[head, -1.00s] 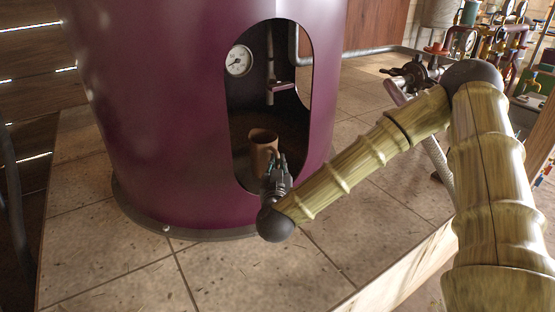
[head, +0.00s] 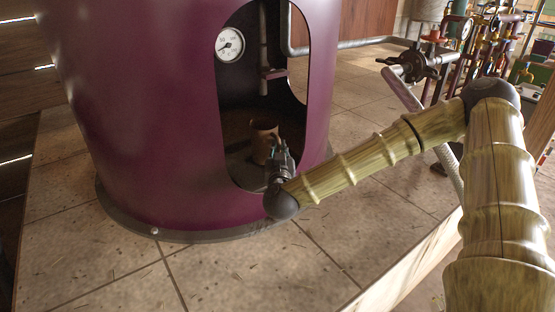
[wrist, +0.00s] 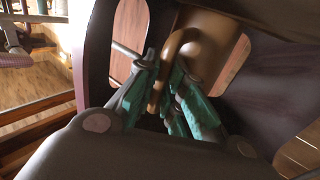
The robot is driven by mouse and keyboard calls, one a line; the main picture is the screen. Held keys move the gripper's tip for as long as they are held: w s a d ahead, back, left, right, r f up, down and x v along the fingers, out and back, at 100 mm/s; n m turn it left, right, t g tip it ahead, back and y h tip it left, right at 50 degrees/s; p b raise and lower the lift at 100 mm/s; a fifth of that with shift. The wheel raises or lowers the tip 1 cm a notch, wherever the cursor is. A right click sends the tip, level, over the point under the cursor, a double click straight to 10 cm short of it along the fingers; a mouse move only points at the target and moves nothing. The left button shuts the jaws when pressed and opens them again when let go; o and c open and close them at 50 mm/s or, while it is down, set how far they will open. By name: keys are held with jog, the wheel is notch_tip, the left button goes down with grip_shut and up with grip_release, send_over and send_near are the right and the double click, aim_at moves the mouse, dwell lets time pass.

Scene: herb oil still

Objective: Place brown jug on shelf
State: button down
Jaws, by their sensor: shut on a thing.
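The brown jug (head: 264,136) is inside the purple cylindrical housing (head: 150,120), seen through its tall rounded opening. In the wrist view the jug's curved handle (wrist: 176,52) runs between the teal finger pads. My gripper (head: 277,152) reaches in through the lower part of the opening and is shut on the jug's handle; it also shows in the wrist view (wrist: 165,95). The jug looks upright or slightly tilted. Its underside is partly hidden by my gripper, so I cannot tell whether it touches the housing's floor. I cannot make out the shelf for certain.
Inside the housing, a round gauge (head: 230,45) sits upper left and a vertical pipe with a small red handle (head: 272,73) hangs above the jug. The opening's edges are close around my gripper. Valves and pipes (head: 440,60) stand at right. The tiled floor (head: 240,275) in front is clear.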

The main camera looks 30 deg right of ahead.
jog(key=shift+f+b, duration=0.35)
jog(key=shift+f, duration=0.3)
jog(key=shift+r, duration=0.1)
jog(key=c, duration=1.5)
grip_release()
jog(key=shift+s, duration=0.1)
jog(key=p+v, duration=0.1)
jog(key=v, duration=1.1)
